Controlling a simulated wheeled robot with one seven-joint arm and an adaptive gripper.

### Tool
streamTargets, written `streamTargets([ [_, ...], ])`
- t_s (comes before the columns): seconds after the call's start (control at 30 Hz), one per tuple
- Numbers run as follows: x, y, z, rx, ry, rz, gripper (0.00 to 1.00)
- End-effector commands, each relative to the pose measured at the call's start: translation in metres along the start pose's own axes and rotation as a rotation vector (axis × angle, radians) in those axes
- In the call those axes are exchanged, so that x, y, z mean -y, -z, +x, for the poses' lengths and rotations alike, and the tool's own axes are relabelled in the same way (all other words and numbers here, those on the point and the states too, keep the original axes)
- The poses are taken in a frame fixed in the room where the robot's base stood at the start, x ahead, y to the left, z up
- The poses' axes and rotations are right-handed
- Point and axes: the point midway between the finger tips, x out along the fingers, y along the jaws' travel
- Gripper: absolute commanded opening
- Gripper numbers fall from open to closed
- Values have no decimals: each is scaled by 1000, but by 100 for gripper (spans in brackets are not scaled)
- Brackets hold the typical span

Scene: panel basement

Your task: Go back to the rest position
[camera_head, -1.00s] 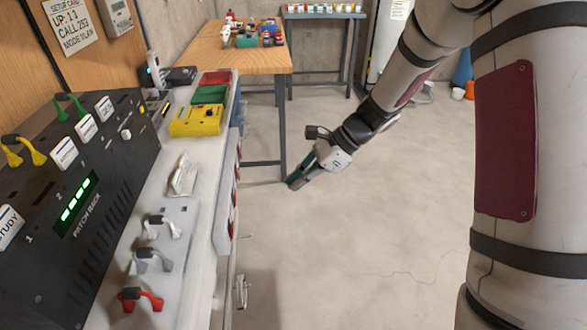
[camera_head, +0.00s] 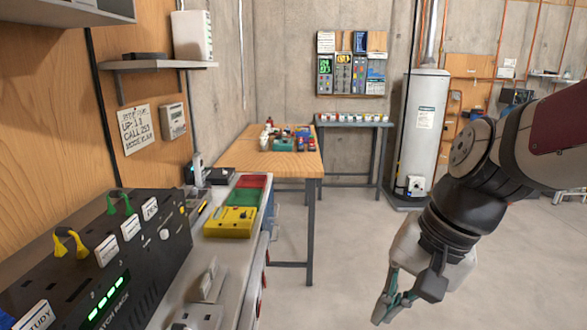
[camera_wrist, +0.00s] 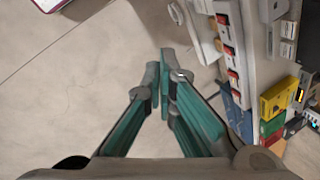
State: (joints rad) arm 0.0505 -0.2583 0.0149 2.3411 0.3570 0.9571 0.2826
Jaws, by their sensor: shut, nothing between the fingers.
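My gripper (camera_head: 384,308) is at the lower right of the head view, pointing down over the bare floor, to the right of the workbench (camera_head: 252,258). Its teal-padded fingers also show in the wrist view (camera_wrist: 168,85), with their tips close together. It is shut with nothing held. It is apart from the bench and from every object on it.
A black patch rack (camera_head: 150,250) with yellow and green cables and a yellow box (camera_head: 230,222) stand on the bench at left. A wooden table (camera_head: 290,165) is behind. A white water heater (camera_head: 420,135) stands at the back. The concrete floor (camera_head: 340,235) between is open.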

Motion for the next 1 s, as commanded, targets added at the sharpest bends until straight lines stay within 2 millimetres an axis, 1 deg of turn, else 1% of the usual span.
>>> streamTargets([
  [0.03,-9,-10,-11,-40,-15,-68,0],
  [0.2,-42,-35,-37,-155,-93,-291,0],
  [0.4,-74,-54,-54,-253,-179,-481,0],
  [0.5,-83,-58,-58,-279,-206,-531,0],
  [0.63,-88,-60,-60,-293,-222,-558,0],
  [1.0,-88,-60,-60,-293,-222,-558,0],
])
